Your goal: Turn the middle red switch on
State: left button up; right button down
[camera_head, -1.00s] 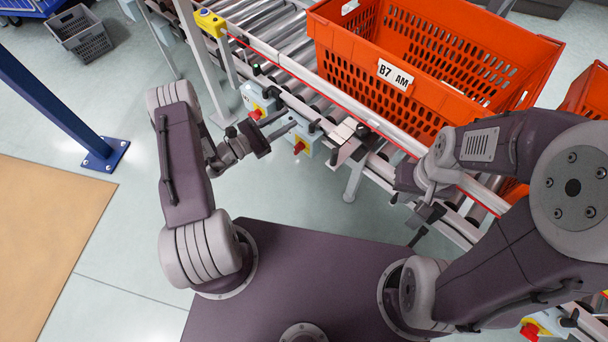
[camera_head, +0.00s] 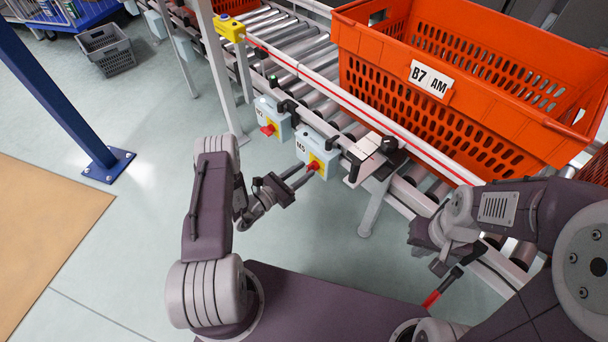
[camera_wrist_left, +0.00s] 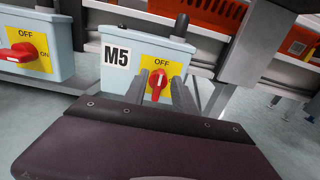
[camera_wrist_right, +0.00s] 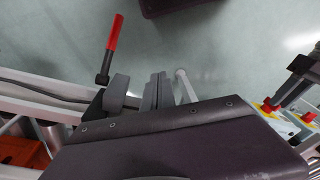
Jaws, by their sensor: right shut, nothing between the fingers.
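The red switch (camera_wrist_left: 158,84) is on a yellow plate of the box marked M5 (camera_head: 316,150). Its knob is upright in the left wrist view, with its white mark toward OFF. My left gripper (camera_head: 302,178) points at this box. In the left wrist view its fingers (camera_wrist_left: 160,92) are apart, one on each side of the knob; contact cannot be told. Another box (camera_head: 272,118) to the left has a red switch (camera_wrist_left: 17,52) lying sideways. My right gripper (camera_head: 447,272) is shut and empty, away from the boxes; its fingers (camera_wrist_right: 157,92) are together in the right wrist view.
A roller conveyor (camera_head: 285,50) runs behind the boxes, with an orange tote (camera_head: 470,75) labelled B7 AM on it. A red-tipped lever (camera_wrist_right: 115,32) is close to my right gripper. A blue post (camera_head: 50,90) stands left. A grey crate (camera_head: 106,50) lies beyond.

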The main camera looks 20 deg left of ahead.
pick_arm(q)
jog(key=shift+w+d, duration=0.2)
jog(key=shift+w, duration=0.15)
jog(key=shift+c, duration=0.3)
grip_shut()
